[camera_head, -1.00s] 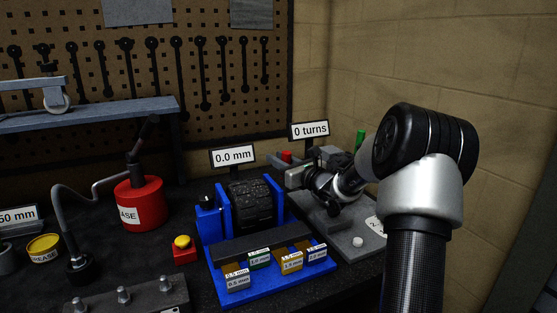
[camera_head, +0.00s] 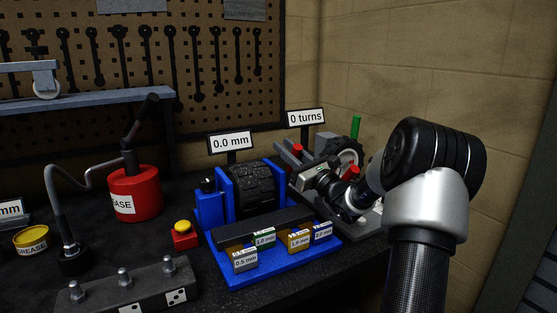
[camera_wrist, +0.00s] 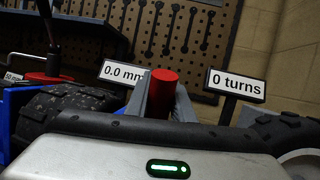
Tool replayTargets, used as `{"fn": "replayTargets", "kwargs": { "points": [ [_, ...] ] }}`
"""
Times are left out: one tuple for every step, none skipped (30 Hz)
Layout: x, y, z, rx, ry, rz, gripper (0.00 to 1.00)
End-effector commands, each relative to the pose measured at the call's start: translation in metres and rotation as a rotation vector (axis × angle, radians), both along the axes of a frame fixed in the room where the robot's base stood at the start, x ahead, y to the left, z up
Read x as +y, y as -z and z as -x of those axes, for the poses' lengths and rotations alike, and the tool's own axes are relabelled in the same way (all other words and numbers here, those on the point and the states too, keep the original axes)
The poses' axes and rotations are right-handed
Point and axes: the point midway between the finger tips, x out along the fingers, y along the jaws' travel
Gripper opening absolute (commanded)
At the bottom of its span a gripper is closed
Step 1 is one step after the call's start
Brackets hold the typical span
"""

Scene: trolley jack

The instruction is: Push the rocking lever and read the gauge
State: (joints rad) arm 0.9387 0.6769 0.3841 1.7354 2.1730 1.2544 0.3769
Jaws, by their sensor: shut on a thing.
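My gripper (camera_head: 297,153) reaches away from the camera, just right of the blue stand, with its silver body in front. It appears shut on a red handle (camera_head: 297,147); the contact is partly hidden. In the wrist view the red handle (camera_wrist: 163,92) stands between grey sides, beyond my silver gripper body. The gauge sign (camera_head: 231,141) reads 0.0 mm and stands behind the blue stand (camera_head: 226,195) with its black wheel (camera_head: 252,187). A second sign (camera_head: 305,118) reads 0 turns. I cannot make out the lever's full shape behind my arm.
Marked blocks (camera_head: 245,258) sit on the blue base. A red box with a yellow button (camera_head: 182,227) stands to its left, with a red grease can (camera_head: 134,190) further left. A green upright piece (camera_head: 356,127) stands behind my wrist, near the brick wall.

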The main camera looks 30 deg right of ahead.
Motion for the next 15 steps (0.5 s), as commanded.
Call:
{"fn": "replayTargets", "kwargs": {
  "points": [
    [-0.0006, 0.0078, 0.0047, -0.022, 0.001, -0.002, 0.00],
    [-0.0006, 0.0074, 0.0067, -0.034, 0.002, -0.003, 0.00],
    [-0.0005, 0.0064, 0.0088, -0.047, 0.002, -0.003, 0.00],
    [-0.0004, 0.0058, 0.0098, -0.053, 0.002, -0.004, 0.00],
    [-0.0004, 0.0051, 0.0105, -0.058, 0.002, -0.003, 0.00],
    [-0.0002, 0.0042, 0.0112, -0.061, 0.002, -0.003, 0.00],
    [-0.0002, 0.0037, 0.0114, -0.063, 0.002, -0.003, 0.00],
    [-0.0002, 0.0033, 0.0115, -0.063, 0.002, -0.003, 0.00],
    [-0.0003, 0.0030, 0.0114, -0.063, 0.002, -0.003, 0.00],
    [-0.0004, 0.0031, 0.0113, -0.062, 0.002, -0.003, 0.00],
    [-0.0004, 0.0032, 0.0113, -0.062, 0.002, -0.003, 0.00],
    [-0.0004, 0.0034, 0.0113, -0.061, 0.002, -0.003, 0.00],
    [-0.0005, 0.0034, 0.0113, -0.061, 0.002, -0.003, 0.00],
    [-0.0005, 0.0035, 0.0113, -0.061, 0.002, -0.003, 0.00],
    [-0.0006, 0.0036, 0.0112, -0.061, 0.002, -0.003, 0.27]
  ]
}}
